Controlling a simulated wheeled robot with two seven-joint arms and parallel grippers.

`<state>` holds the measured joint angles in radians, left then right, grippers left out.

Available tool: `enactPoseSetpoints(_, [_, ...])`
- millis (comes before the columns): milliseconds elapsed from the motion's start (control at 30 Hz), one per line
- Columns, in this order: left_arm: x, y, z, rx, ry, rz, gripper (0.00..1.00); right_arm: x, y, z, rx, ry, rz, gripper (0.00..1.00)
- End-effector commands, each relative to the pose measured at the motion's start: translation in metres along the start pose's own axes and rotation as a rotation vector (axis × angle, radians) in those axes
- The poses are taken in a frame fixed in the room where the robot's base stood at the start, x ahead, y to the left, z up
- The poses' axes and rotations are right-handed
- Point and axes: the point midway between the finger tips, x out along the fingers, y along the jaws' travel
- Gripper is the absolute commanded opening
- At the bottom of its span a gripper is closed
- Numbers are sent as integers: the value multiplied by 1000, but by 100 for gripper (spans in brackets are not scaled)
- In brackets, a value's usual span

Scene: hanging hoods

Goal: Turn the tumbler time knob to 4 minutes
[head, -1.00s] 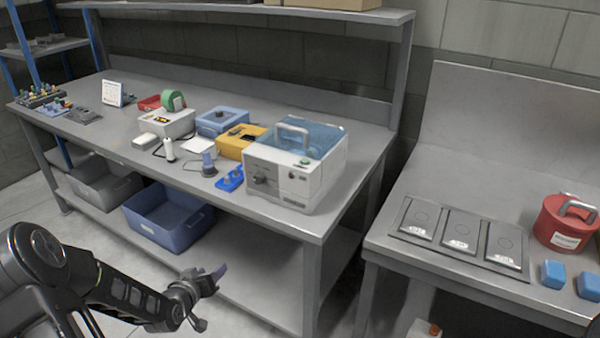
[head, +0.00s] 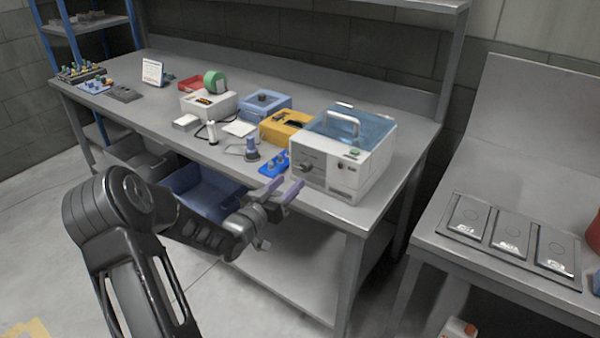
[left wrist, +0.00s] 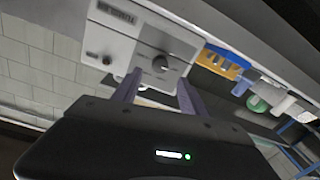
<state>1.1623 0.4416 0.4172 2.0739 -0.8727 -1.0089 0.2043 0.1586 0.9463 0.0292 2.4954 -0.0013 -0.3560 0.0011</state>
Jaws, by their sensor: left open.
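The tumbler (head: 345,152) is a white-grey box with a clear blue lid and a grey handle, at the right end of the long bench. Its dark round knob (head: 307,168) is on the left part of its front face; the knob also shows in the left wrist view (left wrist: 160,63). A smaller dark knob (left wrist: 107,59) sits on the same face. The knob's setting is too small to read. My left gripper (head: 288,188) is open and empty, in front of the knob and apart from it. Its purple-grey fingers (left wrist: 160,92) point toward the tumbler face. My right gripper is not in view.
A blue stand (head: 273,165) and a purple-topped piece (head: 252,148) stand left of the tumbler near the bench edge. A yellow box (head: 284,127) and a blue box (head: 264,106) are behind. A blue bin (head: 205,190) is below. The right bench (head: 470,262) holds flat plates.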

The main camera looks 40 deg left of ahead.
Motion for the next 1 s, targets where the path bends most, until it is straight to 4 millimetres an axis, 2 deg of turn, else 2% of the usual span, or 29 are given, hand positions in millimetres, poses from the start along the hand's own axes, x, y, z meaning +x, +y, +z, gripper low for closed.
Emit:
enactPoseSetpoints(200, [34,1,-1,-2,1,1,51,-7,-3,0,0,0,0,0])
enactPoseSetpoints(400, [59,0,-1,-2,0,0,51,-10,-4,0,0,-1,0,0])
enactPoseSetpoints(767, [64,0,0,-1,-1,-1,50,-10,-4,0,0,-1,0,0])
enactPoseSetpoints(1000, [64,0,0,-1,-1,-1,30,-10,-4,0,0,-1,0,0])
